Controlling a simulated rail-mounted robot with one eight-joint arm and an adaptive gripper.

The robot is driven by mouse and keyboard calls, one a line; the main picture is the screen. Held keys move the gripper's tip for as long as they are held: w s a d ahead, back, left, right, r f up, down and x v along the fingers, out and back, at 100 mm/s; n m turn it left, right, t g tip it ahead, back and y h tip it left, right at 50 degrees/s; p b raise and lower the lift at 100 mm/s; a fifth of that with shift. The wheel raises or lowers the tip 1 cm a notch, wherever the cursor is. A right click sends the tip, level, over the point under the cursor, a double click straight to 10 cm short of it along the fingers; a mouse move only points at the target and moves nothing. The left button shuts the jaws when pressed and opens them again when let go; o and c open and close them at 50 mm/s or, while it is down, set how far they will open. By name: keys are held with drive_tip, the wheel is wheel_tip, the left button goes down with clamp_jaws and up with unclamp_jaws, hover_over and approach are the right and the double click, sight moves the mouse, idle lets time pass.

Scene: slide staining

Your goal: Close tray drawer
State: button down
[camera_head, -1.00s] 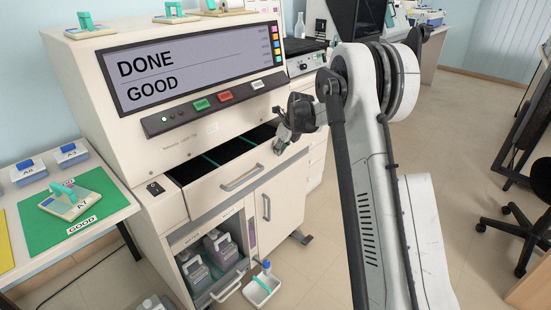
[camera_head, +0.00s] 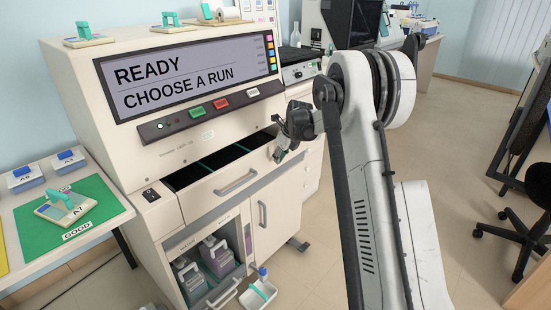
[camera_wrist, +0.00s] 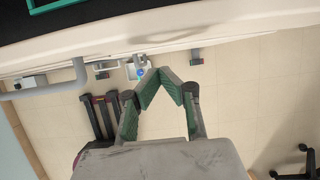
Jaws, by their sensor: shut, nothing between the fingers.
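The tray drawer (camera_head: 207,196) of the cream staining machine stands open, its dark inside with green dividers showing below the control strip. Its grey bar handle (camera_head: 236,182) is on the front panel. My gripper (camera_head: 281,154) is by the drawer's right end, near the top of its front. In the wrist view my gripper (camera_wrist: 160,77) has its fingertips together with nothing between them, and the pale drawer front (camera_wrist: 190,35) runs across the top. Whether the fingers touch the drawer cannot be told. The screen (camera_head: 185,77) reads READY, CHOOSE A RUN.
Below the drawer, an open compartment holds grey containers (camera_head: 217,256). A white tray with a blue-capped bottle (camera_head: 262,285) is on the floor. A side table at left holds a green GOOD mat (camera_head: 92,225). Floor to the right is clear up to an office chair (camera_head: 520,230).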

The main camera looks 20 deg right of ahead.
drive_tip(key=s+d+p+v, duration=0.1)
drive_tip(key=p+v, duration=0.2)
drive_tip(key=v, duration=0.7)
drive_tip(key=s+a+r+n+t+h+p, duration=0.1)
drive_tip(key=s+a+r+n, duration=0.6)
drive_tip(key=s+r, duration=0.25)
drive_tip(key=s+a+r+n+p, duration=0.1)
drive_tip(key=s+a+r+n, duration=0.6)
drive_tip(key=s, duration=0.4)
drive_tip(key=s+a+n+t+p, duration=0.1)
drive_tip(key=s+a+n, duration=0.2)
drive_tip(key=s+n, duration=0.5)
drive_tip(key=s+a+f+n+t+h+p, duration=0.1)
drive_tip(key=s+n, duration=0.7)
drive_tip(key=s, duration=0.8)
drive_tip(key=shift+a+f+n+p, duration=0.15)
drive_tip(key=shift+a+n+p, duration=0.2)
drive_tip(key=shift+a, duration=0.55)
